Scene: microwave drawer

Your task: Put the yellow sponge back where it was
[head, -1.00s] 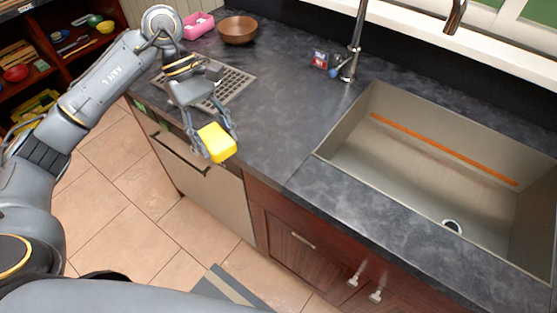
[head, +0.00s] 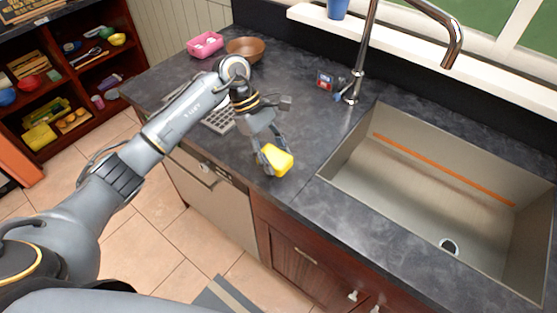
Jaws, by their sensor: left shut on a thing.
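The yellow sponge (head: 277,160) is held in my left gripper (head: 268,158), whose fingers are shut on it. The sponge is over the dark countertop, near its front edge and left of the sink (head: 440,190). I cannot tell how high above the counter it is. My right gripper is not in view.
A faucet (head: 357,70) stands behind the sink, with a small red and blue item (head: 325,82) beside it. A brown bowl (head: 246,48), a pink container (head: 205,44) and a grey rack (head: 218,120) are on the left counter. The counter between gripper and sink is clear.

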